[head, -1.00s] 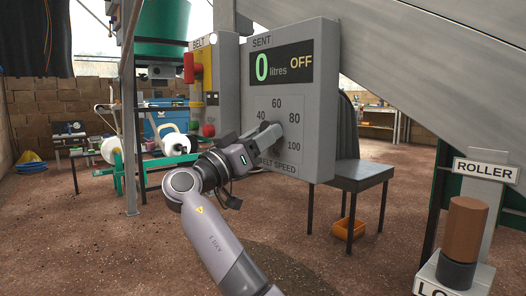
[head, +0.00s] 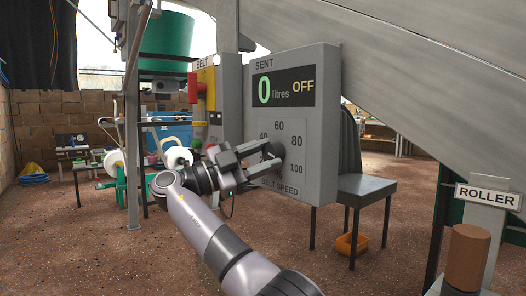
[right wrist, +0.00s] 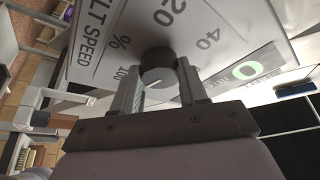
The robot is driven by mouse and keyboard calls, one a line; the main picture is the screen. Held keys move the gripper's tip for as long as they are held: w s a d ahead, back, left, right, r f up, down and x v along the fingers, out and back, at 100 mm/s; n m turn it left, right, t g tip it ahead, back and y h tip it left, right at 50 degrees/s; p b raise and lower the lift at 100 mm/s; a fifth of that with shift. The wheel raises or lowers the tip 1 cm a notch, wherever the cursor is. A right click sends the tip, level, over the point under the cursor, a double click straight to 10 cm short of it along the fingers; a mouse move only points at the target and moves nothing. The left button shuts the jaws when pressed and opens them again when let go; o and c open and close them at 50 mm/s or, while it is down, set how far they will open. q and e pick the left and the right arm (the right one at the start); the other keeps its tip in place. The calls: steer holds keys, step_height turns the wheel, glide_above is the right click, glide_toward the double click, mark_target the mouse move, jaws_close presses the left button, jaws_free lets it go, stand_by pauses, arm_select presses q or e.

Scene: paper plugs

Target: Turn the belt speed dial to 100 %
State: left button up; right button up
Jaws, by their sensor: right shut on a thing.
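The belt speed dial (head: 273,152) is a dark round knob on the grey control box (head: 325,150). The scale around it shows 40, 60, 80 and 100, with BELT SPEED below. My right gripper (head: 266,158) reaches it from the left and is shut on the dial. In the right wrist view the dial (right wrist: 157,62) sits between the two fingers, one on each side. A short white line shows on its near face; which number it points to I cannot tell. The display (head: 283,86) reads 0 litres and OFF. My left gripper is out of view.
A BELT box (head: 228,105) with a red and yellow switch (head: 203,88) stands left of the control box. A brown cylinder (head: 466,255) by the ROLLER sign is at lower right.

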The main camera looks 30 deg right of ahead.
steer(key=m+p, duration=0.1)
steer(key=m+y+p, duration=0.1)
steer(key=shift+r+m+g, duration=0.2)
steer(key=shift+m+g, duration=0.2)
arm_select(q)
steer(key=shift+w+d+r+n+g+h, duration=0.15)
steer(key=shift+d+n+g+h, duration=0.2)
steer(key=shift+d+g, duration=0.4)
arm_select(e)
steer(key=shift+w+m, duration=0.1)
steer(key=shift+m, duration=0.3)
arm_select(q)
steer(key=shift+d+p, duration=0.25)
steer(key=shift+p, duration=0.05)
arm_select(e)
steer(key=shift+f, duration=0.15)
steer(key=o, duration=1.1)
steer(key=shift+c, duration=0.2)
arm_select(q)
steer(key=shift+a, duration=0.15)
